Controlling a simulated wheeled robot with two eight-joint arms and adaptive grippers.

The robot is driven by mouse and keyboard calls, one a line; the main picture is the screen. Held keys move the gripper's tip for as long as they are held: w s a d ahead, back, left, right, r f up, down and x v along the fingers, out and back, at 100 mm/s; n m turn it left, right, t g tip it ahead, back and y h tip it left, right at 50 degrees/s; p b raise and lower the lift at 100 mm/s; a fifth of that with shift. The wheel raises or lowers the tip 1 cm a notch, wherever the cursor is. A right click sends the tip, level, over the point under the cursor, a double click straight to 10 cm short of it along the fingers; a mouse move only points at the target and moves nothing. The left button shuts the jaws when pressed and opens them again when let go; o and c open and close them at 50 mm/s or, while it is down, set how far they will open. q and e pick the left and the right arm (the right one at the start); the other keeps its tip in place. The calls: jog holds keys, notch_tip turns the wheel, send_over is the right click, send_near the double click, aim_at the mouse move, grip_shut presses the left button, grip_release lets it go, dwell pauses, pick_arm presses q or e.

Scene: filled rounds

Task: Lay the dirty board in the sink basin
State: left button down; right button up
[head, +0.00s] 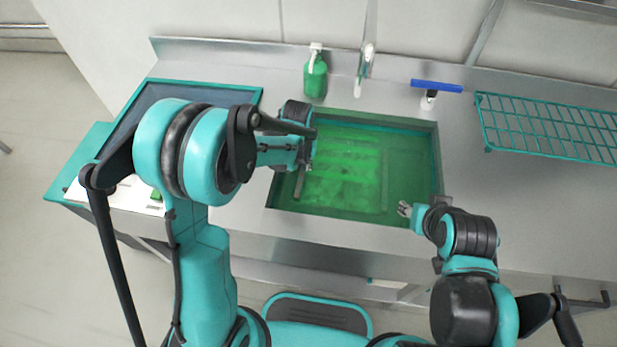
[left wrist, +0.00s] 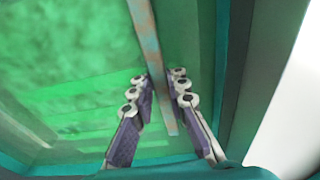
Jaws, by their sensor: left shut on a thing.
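The dirty board (left wrist: 148,45) shows edge-on in the left wrist view as a narrow greyish strip with brown stains. My left gripper (left wrist: 160,90) is shut on it, with a row of finger pads on each side. In the head view my left gripper (head: 306,160) is over the left side of the green sink basin (head: 409,150). A thin brown edge of the board (head: 299,184) shows below the gripper there; the rest is hidden. I cannot tell whether the board touches the basin. My right gripper (head: 404,209) is by the basin's front right corner, its jaw opening unclear.
A green soap bottle (head: 316,76) and a tap (head: 365,65) stand behind the basin. A blue-handled tool (head: 436,87) is at the back right. A teal wire rack (head: 550,128) lies further right. A dark tray with a teal rim (head: 240,91) is at left.

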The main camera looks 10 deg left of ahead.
pick_arm(q)
jog(key=shift+a+f, duration=0.15)
jog(key=shift+f, duration=0.25)
jog(key=shift+f+b, duration=0.75)
jog(key=shift+f, duration=1)
jog(key=c, duration=1.5)
grip_release()
